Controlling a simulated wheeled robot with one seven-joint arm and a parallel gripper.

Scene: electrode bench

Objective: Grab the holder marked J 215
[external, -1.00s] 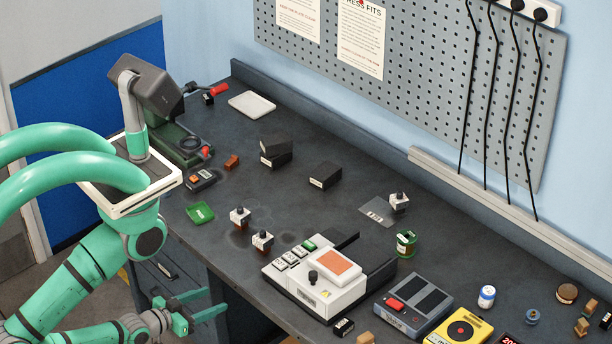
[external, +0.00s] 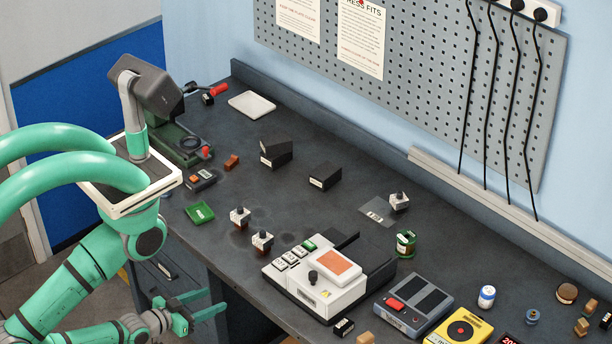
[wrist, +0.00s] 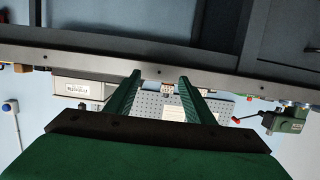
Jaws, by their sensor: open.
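Several small white holders with black knobs stand upright on the bench in the external view. Two are near the front edge, one holder (external: 239,218) and another holder (external: 262,243) close to it. A third holder (external: 399,203) stands farther back to the right, by a grey plate (external: 376,212). Their markings are too small to read, so I cannot tell which is J 215. My gripper (external: 217,299) is open and empty, low in front of the bench and apart from all holders. In the wrist view my gripper (wrist: 160,76) shows two green fingers spread apart.
A white device with an orange panel (external: 338,263) stands right of the front holders. Black blocks (external: 325,177), a green tray (external: 199,212) and a green cup (external: 405,243) are on the bench. The bench edge (wrist: 60,50) crosses the wrist view.

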